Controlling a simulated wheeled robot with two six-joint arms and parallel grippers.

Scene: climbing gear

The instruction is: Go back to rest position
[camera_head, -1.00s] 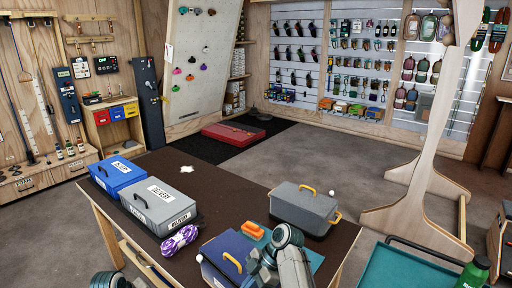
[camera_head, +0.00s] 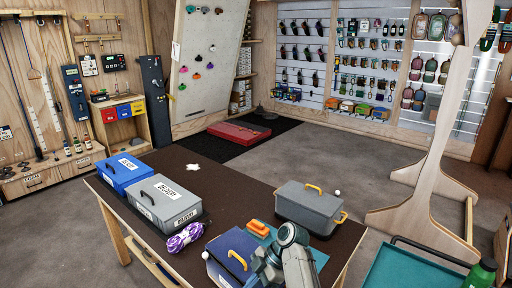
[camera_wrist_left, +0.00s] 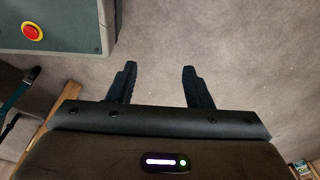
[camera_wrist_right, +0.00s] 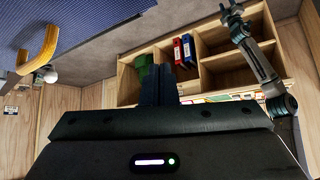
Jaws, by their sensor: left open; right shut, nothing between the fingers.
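My left gripper (camera_wrist_left: 159,68) is open and empty, its two dark fingers apart over bare floor in the left wrist view. It is out of the head view. My right gripper (camera_wrist_right: 160,70) is shut with nothing between its fingers in the right wrist view. A grey arm of mine (camera_head: 292,258) shows at the bottom of the head view, in front of the table's near edge; its fingers cannot be made out there.
The dark-topped table (camera_head: 235,195) bears a blue box (camera_head: 121,172), a grey box (camera_head: 165,202), a grey case (camera_head: 308,206), purple rope (camera_head: 185,238) and an orange item (camera_head: 258,228). A teal cart (camera_head: 415,268) stands at right.

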